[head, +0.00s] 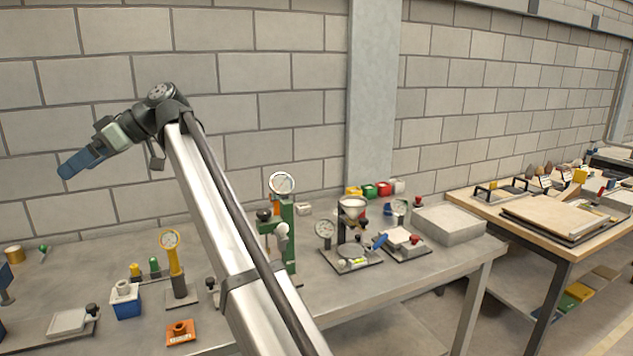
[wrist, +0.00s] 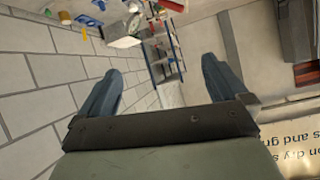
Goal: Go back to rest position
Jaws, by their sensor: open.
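My gripper (head: 80,163) is raised high at the left of the head view, in front of the block wall and well above the bench. Its blue fingers point to the left and slightly down. In the wrist view, the two blue fingers of my gripper (wrist: 158,90) stand wide apart with nothing between them. My arm slopes up from the bottom middle of the head view and hides part of the bench behind it.
The grey bench (head: 420,275) carries a yellow gauge stand (head: 174,262), a green press (head: 287,240), a funnel stand (head: 352,210), a blue box (head: 125,302) and a grey tray (head: 448,222). A wooden table (head: 562,243) stands at right. The air around my gripper is free.

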